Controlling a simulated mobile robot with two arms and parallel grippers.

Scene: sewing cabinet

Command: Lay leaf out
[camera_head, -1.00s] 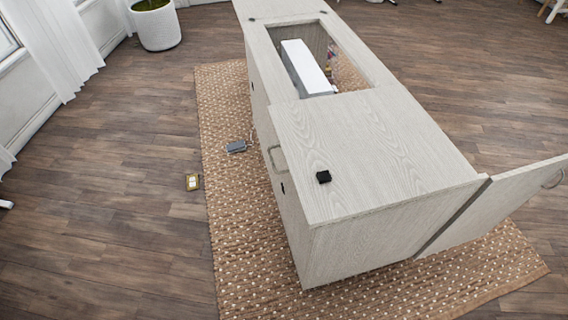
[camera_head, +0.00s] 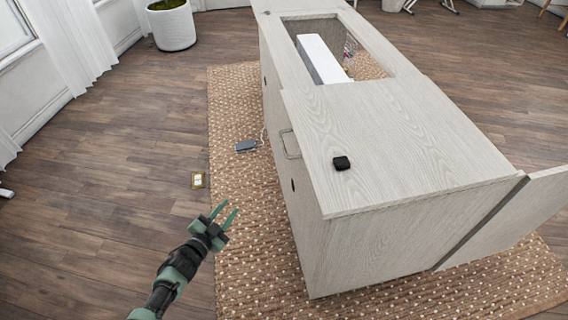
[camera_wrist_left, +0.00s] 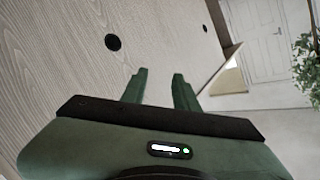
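The sewing cabinet (camera_head: 385,135) is pale wood with a rectangular opening in its top, where a white machine (camera_head: 320,58) shows. A leaf panel (camera_head: 510,215) at the near right end hangs out at an angle from the cabinet's edge. My left gripper (camera_head: 228,215) is open and empty, left of the cabinet's long side and apart from it. In the left wrist view, its two green fingers (camera_wrist_left: 157,88) stand apart, with a wood-grain panel (camera_wrist_left: 60,75) with a dark round hole beyond. My right gripper is not in view.
A small black object (camera_head: 341,163) sits on the cabinet top. A white planter (camera_head: 172,27) stands behind.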

